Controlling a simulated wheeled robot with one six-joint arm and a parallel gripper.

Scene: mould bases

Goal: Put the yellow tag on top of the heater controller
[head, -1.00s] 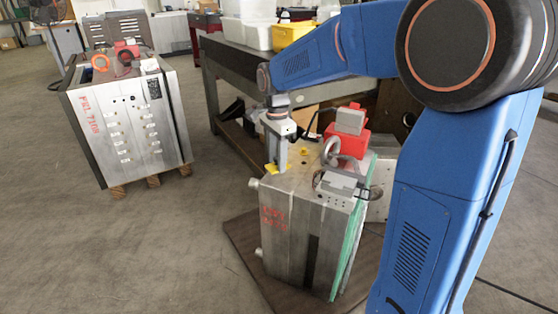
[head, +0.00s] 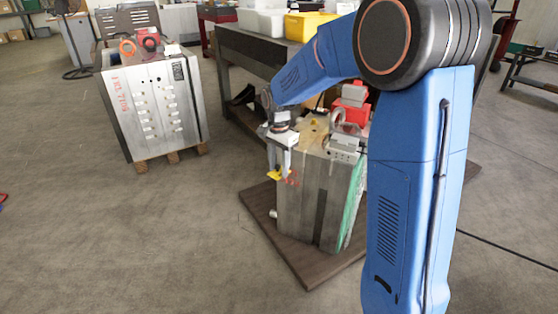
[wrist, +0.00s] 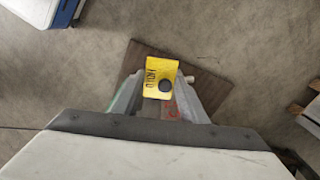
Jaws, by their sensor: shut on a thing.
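My gripper (head: 275,173) is shut on the yellow tag (head: 273,176), in front of the upper left edge of the near mould base. In the wrist view the tag (wrist: 160,74) shows dark lettering and a round black spot, held between the fingertips (wrist: 160,98). A louvred grey box (head: 128,18) stands behind the far-left mould base. A small grey box (head: 345,147) sits on the near mould base. I cannot tell which of these is the heater controller.
The near mould base (head: 310,205) stands on a brown board (head: 268,228). The far-left mould base (head: 155,105) carries orange and red fittings. A workbench (head: 245,55) with bins is behind.

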